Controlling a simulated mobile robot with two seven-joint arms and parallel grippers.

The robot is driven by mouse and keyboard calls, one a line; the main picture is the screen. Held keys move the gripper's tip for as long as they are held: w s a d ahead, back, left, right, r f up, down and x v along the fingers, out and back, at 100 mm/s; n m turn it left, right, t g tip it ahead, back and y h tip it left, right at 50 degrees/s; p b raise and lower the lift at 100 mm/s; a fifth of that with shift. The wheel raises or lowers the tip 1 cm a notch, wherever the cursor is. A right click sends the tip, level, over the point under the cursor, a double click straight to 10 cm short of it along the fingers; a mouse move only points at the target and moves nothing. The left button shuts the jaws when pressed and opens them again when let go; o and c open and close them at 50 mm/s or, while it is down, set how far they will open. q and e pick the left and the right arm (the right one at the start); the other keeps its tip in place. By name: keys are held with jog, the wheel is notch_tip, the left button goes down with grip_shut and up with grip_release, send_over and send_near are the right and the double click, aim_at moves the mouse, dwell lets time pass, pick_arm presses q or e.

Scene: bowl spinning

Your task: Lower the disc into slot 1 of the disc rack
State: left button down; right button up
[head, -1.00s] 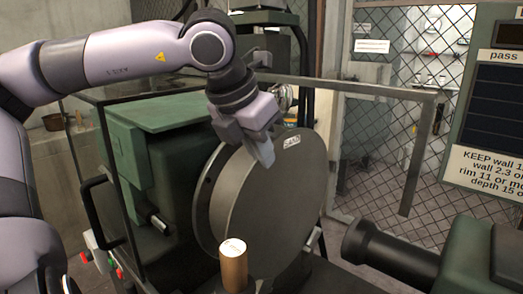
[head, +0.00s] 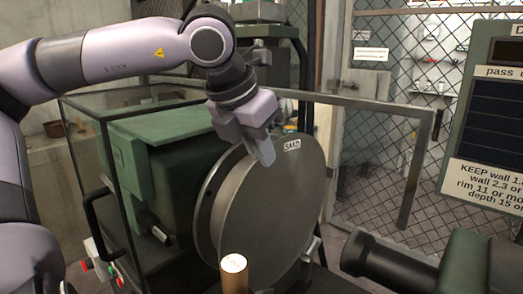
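A large flat grey metal disc (head: 275,215) with a small white label near its upper rim stands on edge in the middle of the head view. A second round plate (head: 206,215) shows as a thin crescent behind its left side. My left gripper (head: 262,150) reaches down to the disc's upper left rim. One finger lies over the front face; the other is hidden behind it. The gripper appears shut on the rim. I cannot make out the disc rack or slot 1. My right gripper is not in view.
A green machine (head: 160,135) in a framed guard stands left of the disc. A dark cylinder (head: 385,258) points at the disc from the right. A wooden cylinder (head: 234,278) rises below it. A board with writing (head: 492,190) stands far right, before a mesh fence.

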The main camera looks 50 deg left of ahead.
pick_arm(q)
jog(key=shift+r, duration=0.2)
jog(key=shift+r+p, duration=1.9)
jog(key=shift+r, duration=0.5)
